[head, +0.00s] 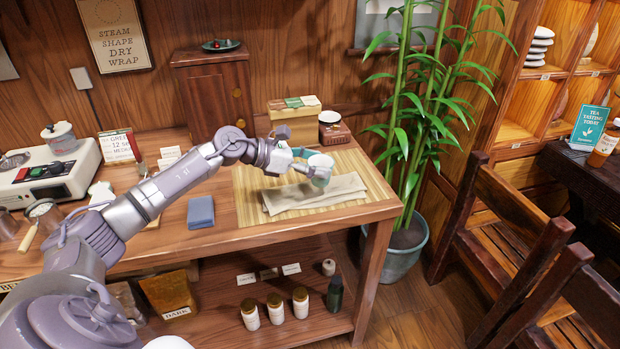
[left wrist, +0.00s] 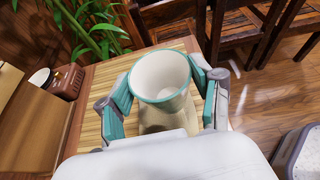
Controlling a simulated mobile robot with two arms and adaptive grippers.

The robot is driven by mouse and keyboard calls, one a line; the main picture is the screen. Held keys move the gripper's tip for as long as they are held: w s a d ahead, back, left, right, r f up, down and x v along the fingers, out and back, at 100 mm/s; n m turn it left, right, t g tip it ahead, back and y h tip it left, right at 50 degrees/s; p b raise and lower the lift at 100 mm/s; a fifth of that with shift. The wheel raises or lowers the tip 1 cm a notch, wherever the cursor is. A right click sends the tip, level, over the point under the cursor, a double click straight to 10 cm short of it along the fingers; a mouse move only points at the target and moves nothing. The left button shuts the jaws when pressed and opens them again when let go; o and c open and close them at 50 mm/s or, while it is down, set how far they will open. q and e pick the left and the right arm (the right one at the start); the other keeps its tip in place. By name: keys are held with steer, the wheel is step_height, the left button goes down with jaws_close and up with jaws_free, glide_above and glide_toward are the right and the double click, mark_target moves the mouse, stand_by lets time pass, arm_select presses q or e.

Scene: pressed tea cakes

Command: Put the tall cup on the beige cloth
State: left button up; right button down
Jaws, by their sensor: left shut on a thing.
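A tall pale cup with a teal rim (head: 320,168) is held in my left gripper (head: 309,163). In the left wrist view the cup (left wrist: 160,78) is upright, with an empty white inside, and the teal finger pads of my left gripper (left wrist: 162,95) press on both sides of it. The beige cloth (head: 300,196) lies folded on a bamboo mat (head: 250,178) below the cup. The cup appears over the cloth's far part; whether its base touches the cloth is hidden. My right gripper is not in view.
A bamboo plant (head: 408,150) stands beyond the table's right edge.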

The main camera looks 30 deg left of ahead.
arm_select(q)
steer(key=shift+w+a+f, duration=0.15)
steer(key=shift+a+f, duration=0.3)
steer(key=shift+a, duration=0.4)
step_height(320, 180, down, 4)
steer(key=shift+r+p, duration=0.1)
steer(key=shift+p, duration=0.25)
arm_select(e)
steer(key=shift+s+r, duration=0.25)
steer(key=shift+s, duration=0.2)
arm_select(q)
steer(key=shift+f, duration=0.2)
